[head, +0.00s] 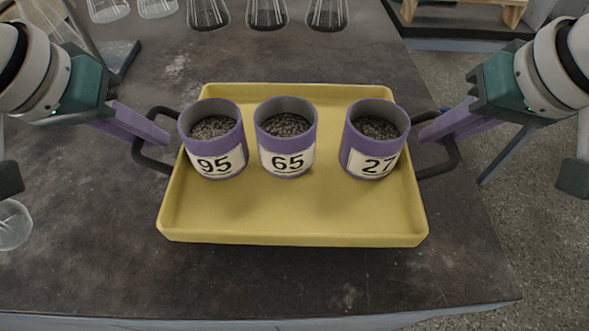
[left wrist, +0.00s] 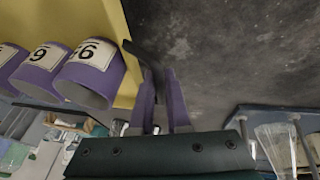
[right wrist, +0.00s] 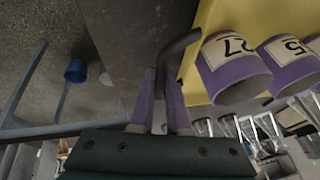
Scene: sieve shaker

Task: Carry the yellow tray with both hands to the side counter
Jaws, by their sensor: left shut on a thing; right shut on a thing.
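The yellow tray (head: 290,215) is over the dark table, level as far as I can see. Three purple cups of grey grains stand in its back half: cup 95 (head: 214,140), cup 65 (head: 287,138) and cup 27 (head: 376,140). My left gripper (head: 158,135) is shut on the tray's left dark handle (head: 142,157); its purple fingers also show in the left wrist view (left wrist: 160,85). My right gripper (head: 428,135) is shut on the right handle (head: 449,160), seen too in the right wrist view (right wrist: 178,58). I cannot tell whether the tray touches the table.
The dark table (head: 260,285) is bare in front of the tray. Several glass vessels (head: 266,12) stand at the back, and one clear glass (head: 12,225) stands at the left. The table's right edge is close to the tray, with speckled floor (head: 540,230) beyond. A blue bucket-like thing (right wrist: 76,70) is on the floor.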

